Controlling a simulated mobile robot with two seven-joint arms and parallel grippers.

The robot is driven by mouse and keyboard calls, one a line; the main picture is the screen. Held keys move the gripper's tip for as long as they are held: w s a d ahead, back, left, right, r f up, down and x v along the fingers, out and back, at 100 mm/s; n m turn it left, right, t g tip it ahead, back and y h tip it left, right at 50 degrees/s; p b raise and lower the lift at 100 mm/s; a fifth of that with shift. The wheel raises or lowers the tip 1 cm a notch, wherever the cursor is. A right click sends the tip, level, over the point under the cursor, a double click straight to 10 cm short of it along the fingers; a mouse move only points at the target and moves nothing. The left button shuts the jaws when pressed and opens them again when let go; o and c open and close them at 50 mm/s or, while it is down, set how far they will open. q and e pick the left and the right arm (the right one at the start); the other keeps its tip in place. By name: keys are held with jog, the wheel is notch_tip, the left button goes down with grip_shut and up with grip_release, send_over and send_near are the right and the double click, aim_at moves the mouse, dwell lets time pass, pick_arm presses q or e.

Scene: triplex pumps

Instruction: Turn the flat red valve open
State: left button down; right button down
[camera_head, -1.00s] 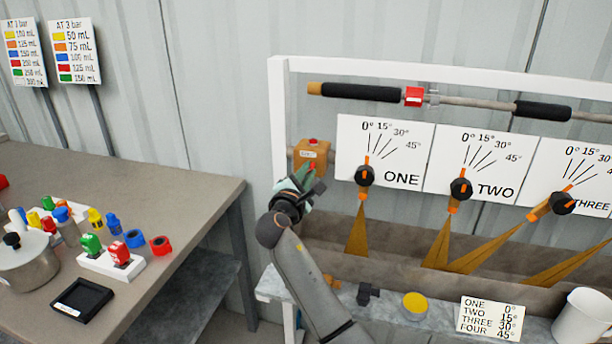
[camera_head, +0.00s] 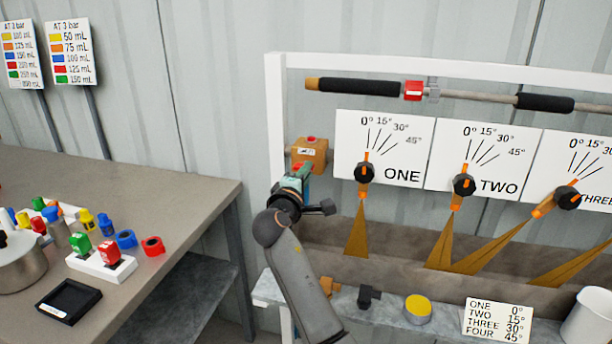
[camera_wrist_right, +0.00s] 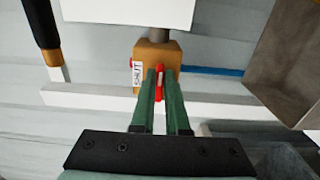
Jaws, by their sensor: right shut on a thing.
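An orange-brown valve block (camera_head: 312,152) sits on the pipe at the left end of the white frame, with a red knob on top. In the right wrist view the block (camera_wrist_right: 158,54) carries a white label reading "SHUT". The flat red valve handle (camera_wrist_right: 159,84) stands out from the block's near face, edge-on to this camera. My right gripper (camera_head: 300,176) is at the block. In the wrist view its green fingers (camera_wrist_right: 161,88) are on both sides of the red handle, closed on it. My left gripper is not in view.
Dials ONE (camera_head: 365,172), TWO (camera_head: 464,186) and THREE (camera_head: 567,198) are right of the valve, above a trough. A shelf below holds a yellow-topped tin (camera_head: 418,308) and a white mug (camera_head: 588,315). A table (camera_head: 195,195) with nozzles and a pot stands left.

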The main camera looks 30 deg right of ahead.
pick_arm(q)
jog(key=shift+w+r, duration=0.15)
pick_arm(e)
jog(key=c, duration=0.9)
grip_release()
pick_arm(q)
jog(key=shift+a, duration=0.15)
